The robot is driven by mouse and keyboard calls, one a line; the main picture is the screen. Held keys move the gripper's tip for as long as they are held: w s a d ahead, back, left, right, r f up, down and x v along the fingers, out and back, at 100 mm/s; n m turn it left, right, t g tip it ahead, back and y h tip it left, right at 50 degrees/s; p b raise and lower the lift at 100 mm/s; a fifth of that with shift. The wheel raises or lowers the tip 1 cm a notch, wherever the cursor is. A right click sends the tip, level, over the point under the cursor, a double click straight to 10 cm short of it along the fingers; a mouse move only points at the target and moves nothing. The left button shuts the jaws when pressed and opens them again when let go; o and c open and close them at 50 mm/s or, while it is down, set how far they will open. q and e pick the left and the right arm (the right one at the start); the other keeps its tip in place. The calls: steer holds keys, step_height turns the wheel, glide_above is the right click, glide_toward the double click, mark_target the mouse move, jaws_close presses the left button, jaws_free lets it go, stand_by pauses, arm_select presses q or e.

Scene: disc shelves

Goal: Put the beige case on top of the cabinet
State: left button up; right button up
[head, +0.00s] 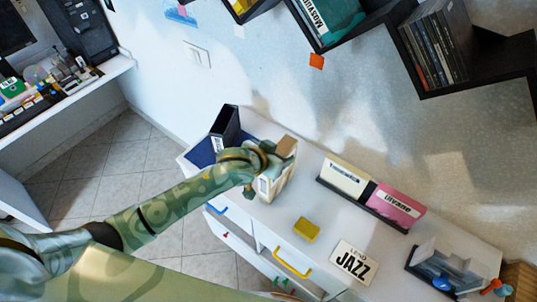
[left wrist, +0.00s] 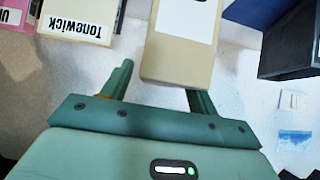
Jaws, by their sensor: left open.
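The beige case (head: 277,184) stands upright on the white cabinet top (head: 338,222), near its far left part. It has a white label on its side and is partly hidden by my left gripper (head: 268,166) in the head view. In the left wrist view the beige case (left wrist: 177,60) lies ahead, between the two spread green fingers (left wrist: 160,90). The fingers are open, with a visible gap to the case on at least the left side; I cannot tell if the right one touches. My right gripper does not show.
A dark box (head: 226,126) stands left of the case. A cream Tonewick case (head: 345,175) and a pink case (head: 393,205) stand in a black holder to the right. A yellow block (head: 306,229) and a JAZZ card (head: 354,262) lie in front. Black wall shelves (head: 480,82) hang above.

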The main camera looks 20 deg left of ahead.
arm_select(q)
steer(key=p+v, duration=0.2)
steer(key=v, duration=0.9)
steer(key=shift+s+a+r, duration=0.1)
